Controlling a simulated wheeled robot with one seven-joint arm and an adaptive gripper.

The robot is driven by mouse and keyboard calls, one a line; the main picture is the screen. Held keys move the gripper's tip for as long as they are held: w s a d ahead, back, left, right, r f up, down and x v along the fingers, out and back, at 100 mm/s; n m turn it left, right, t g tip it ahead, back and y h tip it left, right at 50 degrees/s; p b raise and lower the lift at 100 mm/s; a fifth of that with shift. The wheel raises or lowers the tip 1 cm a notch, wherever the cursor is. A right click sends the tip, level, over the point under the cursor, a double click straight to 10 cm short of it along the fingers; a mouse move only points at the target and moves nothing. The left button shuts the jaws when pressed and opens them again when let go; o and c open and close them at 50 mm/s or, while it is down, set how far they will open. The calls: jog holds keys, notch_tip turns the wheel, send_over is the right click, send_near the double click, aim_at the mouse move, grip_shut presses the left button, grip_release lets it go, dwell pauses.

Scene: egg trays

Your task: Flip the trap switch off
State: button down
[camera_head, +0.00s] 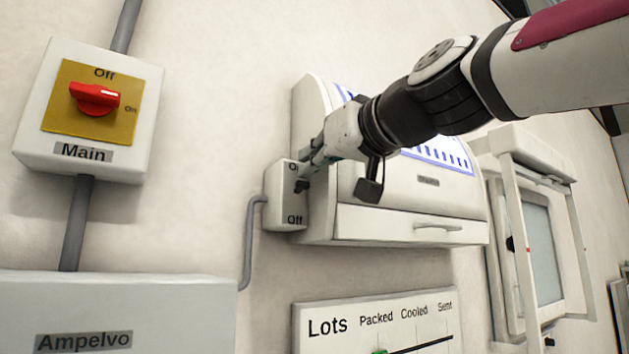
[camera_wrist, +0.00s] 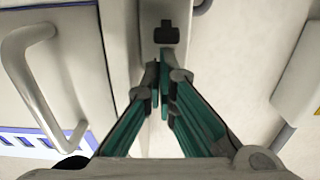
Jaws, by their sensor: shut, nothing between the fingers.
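The trap switch (camera_head: 283,215) is a small pale box on the left side of the white trap unit (camera_head: 390,190). Its lower label reads "Off"; its upper label is partly hidden behind my gripper. My gripper (camera_head: 307,172) is at the box's upper front in the head view, with its fingers shut and empty. In the wrist view, the black switch lever (camera_wrist: 166,33) stands out from the box just beyond my fingertips (camera_wrist: 161,78). A small gap shows between fingertips and lever there. I cannot tell whether they touch, or clearly which way the lever is set.
A main switch (camera_head: 125,120) with a red knob is at upper left, above a grey Ampelvo box (camera_head: 190,295). The trap unit's drawer handle (camera_head: 438,227) shows beside the switch. A Lots board (camera_head: 325,308) hangs below, and a framed hatch (camera_head: 540,245) is at right.

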jog(key=shift+s+d+f+t+y+b, duration=0.2)
jog(key=shift+f+t+y+b, duration=0.5)
jog(key=shift+b, duration=3.2)
jog(key=t+b, duration=0.1)
jog(key=b, duration=0.3)
jog(key=f+t+y+b, duration=0.1)
jog(key=b, duration=0.3)
jog(key=t+b, duration=0.1)
jog(key=b, duration=0.4)
jog(key=shift+s+d+f+y, duration=0.25)
jog(key=shift+s+y, duration=0.05)
jog(key=shift+y, duration=0.1)
jog(key=shift+s+r, duration=0.1)
jog(key=shift+r, duration=0.1)
jog(key=r+v, duration=0.1)
jog(key=v, duration=0.8)
jog(key=shift+s+d, duration=0.3)
jog(key=shift+s, duration=0.15)
